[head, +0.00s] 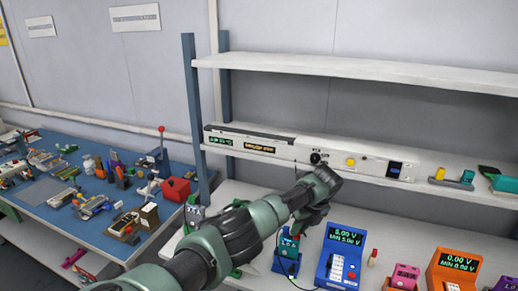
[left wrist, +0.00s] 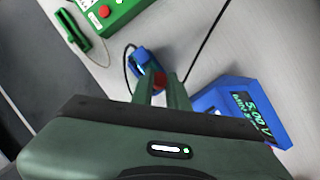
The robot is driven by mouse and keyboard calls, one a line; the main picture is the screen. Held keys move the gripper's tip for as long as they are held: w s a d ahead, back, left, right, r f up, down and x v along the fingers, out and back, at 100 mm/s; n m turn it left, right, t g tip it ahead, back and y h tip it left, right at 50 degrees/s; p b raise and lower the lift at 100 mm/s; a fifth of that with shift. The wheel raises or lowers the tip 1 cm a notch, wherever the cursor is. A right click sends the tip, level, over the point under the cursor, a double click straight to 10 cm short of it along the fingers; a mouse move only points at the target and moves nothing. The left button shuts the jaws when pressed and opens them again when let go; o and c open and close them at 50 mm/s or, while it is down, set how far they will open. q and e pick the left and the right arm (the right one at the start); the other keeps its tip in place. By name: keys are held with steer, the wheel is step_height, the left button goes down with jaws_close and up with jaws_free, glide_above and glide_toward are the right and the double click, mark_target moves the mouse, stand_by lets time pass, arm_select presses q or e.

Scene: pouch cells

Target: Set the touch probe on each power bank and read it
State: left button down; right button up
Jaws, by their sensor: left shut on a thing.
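My left gripper (head: 290,236) reaches down over a small blue block (head: 287,266) on the bench. Its fingers (left wrist: 161,88) are shut on a small red part, apparently the touch probe (left wrist: 158,80), mostly hidden between them. The blue block (left wrist: 146,62) lies just beyond the fingertips with a dark cable by it; whether the probe touches it I cannot tell. A blue meter (head: 342,255) beside it reads 5.00 V, MIN 5.00 V; it also shows in the left wrist view (left wrist: 235,108). An orange meter (head: 454,269) reads 0.00 V. A pink block (head: 404,277) stands between the meters. My right gripper is out of view.
A white shelf (head: 330,160) with instruments runs above the bench. A blue-topped table (head: 85,225) crowded with tools stands at left. A green box with a red button (left wrist: 108,12) and a green piece (left wrist: 72,28) lie near the gripper. A dark cable crosses the bench.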

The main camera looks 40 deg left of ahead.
arm_select(q)
steer(key=shift+w+r+p, duration=0.2)
steer(key=shift+r+p, duration=0.55)
steer(key=shift+r, duration=0.65)
steer(key=shift+w+r+p, duration=0.15)
steer(key=shift+r+p, duration=0.55)
steer(key=shift+r, duration=0.65)
steer(key=shift+a+f, duration=0.1)
steer(key=shift+a, duration=0.05)
